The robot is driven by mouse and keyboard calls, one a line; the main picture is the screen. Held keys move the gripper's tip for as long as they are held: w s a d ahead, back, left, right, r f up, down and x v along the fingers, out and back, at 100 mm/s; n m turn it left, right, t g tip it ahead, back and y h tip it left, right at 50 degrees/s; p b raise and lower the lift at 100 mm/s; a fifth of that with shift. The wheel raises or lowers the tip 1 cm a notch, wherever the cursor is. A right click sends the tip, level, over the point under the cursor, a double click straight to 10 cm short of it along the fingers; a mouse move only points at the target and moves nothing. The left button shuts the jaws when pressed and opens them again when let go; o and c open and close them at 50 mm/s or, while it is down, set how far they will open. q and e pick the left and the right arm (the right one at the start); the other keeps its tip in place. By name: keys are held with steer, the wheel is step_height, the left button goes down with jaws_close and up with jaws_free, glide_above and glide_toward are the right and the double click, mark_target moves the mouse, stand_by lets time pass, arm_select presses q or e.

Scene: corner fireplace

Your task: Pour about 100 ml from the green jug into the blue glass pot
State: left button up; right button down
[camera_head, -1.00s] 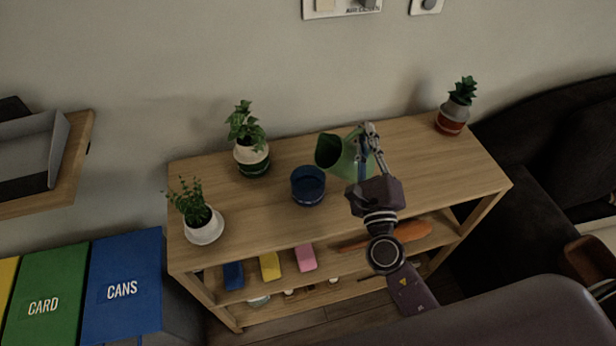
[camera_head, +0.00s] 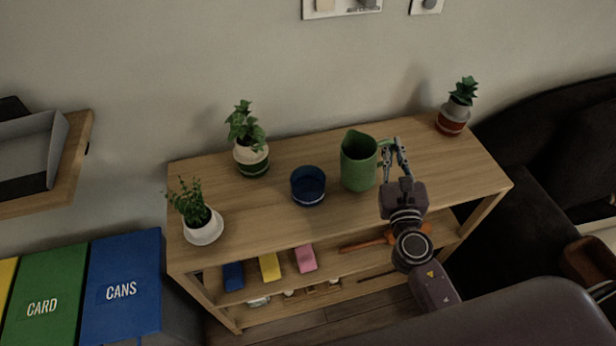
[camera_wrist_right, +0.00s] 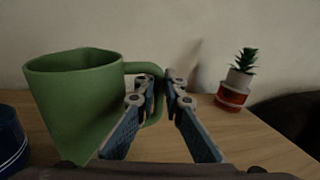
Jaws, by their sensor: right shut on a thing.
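The green jug (camera_head: 358,165) is upright at the middle of the wooden shelf top, its spout toward the wall. It also shows in the right wrist view (camera_wrist_right: 80,105), with its handle between my fingers. My right gripper (camera_head: 391,146) is shut on the jug's handle, to the right of the jug body. In the right wrist view the gripper (camera_wrist_right: 163,84) closes around the handle. The blue glass pot (camera_head: 308,187) stands just left of the jug, and its edge shows in the wrist view (camera_wrist_right: 12,140). The contents of both are too dark to tell. My left gripper is not in view.
Potted plants stand at the left front (camera_head: 203,225), left back (camera_head: 251,158) and right back (camera_head: 452,119) of the wooden shelf top (camera_head: 270,225). Blue, yellow and pink blocks (camera_head: 306,258) and an orange object lie on the lower shelf. A dark sofa (camera_head: 555,150) is on the right.

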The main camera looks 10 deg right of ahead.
steer(key=shift+d+f+m, duration=0.55)
steer(key=shift+f+m, duration=0.15)
stand_by(2.0)
